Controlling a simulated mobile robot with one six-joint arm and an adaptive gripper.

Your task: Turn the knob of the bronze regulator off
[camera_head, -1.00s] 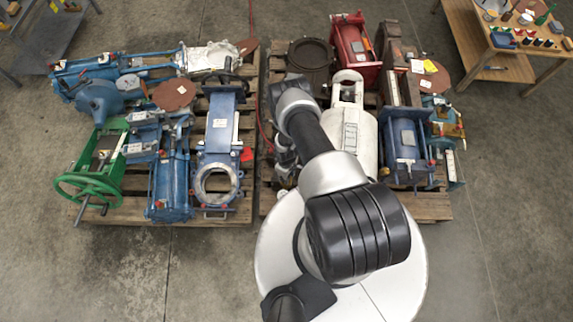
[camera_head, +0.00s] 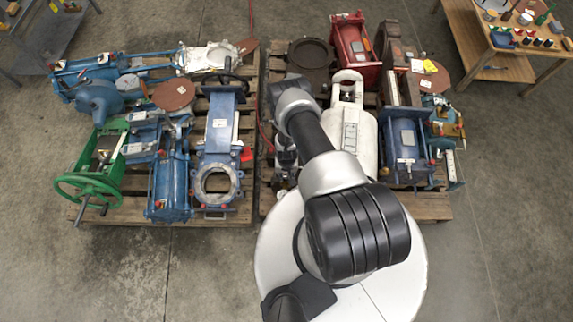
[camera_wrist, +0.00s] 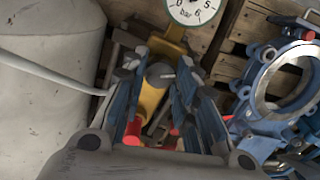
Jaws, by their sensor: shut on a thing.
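The bronze regulator (camera_wrist: 151,101) shows as a yellow-gold body between my fingers in the wrist view. A grey-brown round knob (camera_wrist: 160,74) sits on it, between the fingertips. A white pressure gauge (camera_wrist: 196,8) marked "bar" is just above, cut by the top edge. My gripper (camera_wrist: 160,68) has its two blue-padded fingers on either side of the knob and is shut on it. The fingers hide the knob's sides, and its turned position cannot be told. In the head view my arm hides the gripper and most of the regulator.
A large white cylinder (camera_wrist: 45,90) stands close at left, with a pale hose in front. A blue flanged valve (camera_wrist: 245,95) is close at right. Red parts lie below the fingers. Pallets of equipment fill the head view, with a blue valve (camera_head: 218,140) left of my arm.

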